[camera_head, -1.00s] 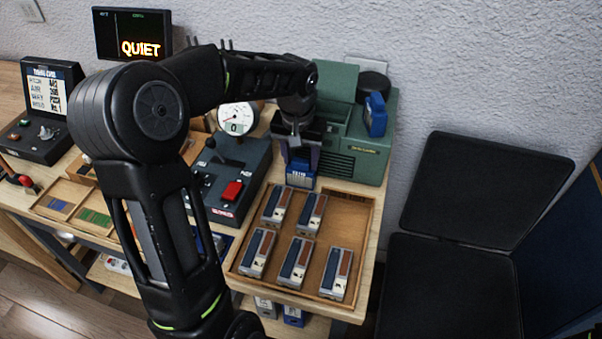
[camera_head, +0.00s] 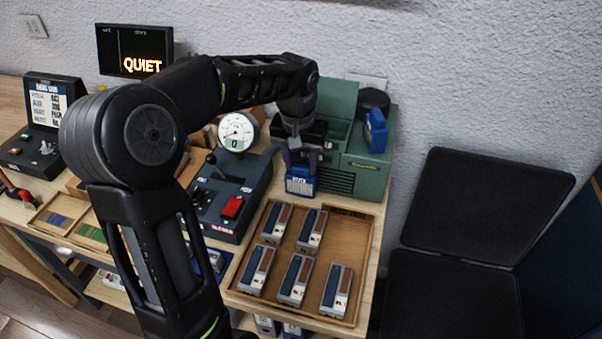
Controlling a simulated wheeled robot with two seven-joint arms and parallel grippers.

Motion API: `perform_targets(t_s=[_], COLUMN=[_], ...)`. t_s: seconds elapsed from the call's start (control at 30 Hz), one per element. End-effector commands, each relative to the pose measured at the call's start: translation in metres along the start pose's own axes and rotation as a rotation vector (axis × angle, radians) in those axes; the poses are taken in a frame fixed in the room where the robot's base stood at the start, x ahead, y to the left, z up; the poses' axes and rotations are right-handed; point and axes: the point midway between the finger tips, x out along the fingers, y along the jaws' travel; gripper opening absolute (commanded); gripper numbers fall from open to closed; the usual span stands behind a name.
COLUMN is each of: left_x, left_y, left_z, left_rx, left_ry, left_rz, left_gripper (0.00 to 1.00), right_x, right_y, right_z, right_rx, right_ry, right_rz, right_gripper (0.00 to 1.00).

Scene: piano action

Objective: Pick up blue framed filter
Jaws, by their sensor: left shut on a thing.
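The blue framed filter (camera_head: 300,184) has a blue rim and a pale ribbed face. It shows in the head view at the front of the green machine (camera_head: 365,150). My left gripper (camera_head: 301,160) is above it, pointing down, shut on its upper part. The filter hangs upright just beyond the back edge of the wooden tray (camera_head: 350,225); I cannot tell whether it touches anything below. Another blue part (camera_head: 375,130) is on the right side of the green machine. My right gripper is not in view.
The tray holds several grey, blue and brown blocks (camera_head: 299,278). A dark control box with a red button (camera_head: 232,207) and a round gauge (camera_head: 237,132) stand to the left. A screen reading QUIET (camera_head: 135,50) is at the back. A black chair (camera_head: 485,210) is at the right.

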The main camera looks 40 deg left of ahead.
Motion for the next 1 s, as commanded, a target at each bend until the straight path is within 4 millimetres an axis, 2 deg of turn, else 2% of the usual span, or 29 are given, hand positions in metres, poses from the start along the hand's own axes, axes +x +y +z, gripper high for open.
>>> perform_targets(t_s=[0.2,0.37,1.0], left_x=[-0.043,-0.062,-0.065], left_y=[0.0,0.0,0.0], left_z=[-0.007,-0.01,-0.01], left_rx=[0.0,0.0,0.0], left_ry=[0.004,0.003,0.0], left_rz=[0.001,0.001,0.001], left_gripper=[0.12,0.12,0.12], right_x=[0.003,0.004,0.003], right_y=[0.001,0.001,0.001], right_z=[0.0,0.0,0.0], right_rx=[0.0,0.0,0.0], right_ry=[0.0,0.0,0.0], right_rz=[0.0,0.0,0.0], right_gripper=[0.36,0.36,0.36])
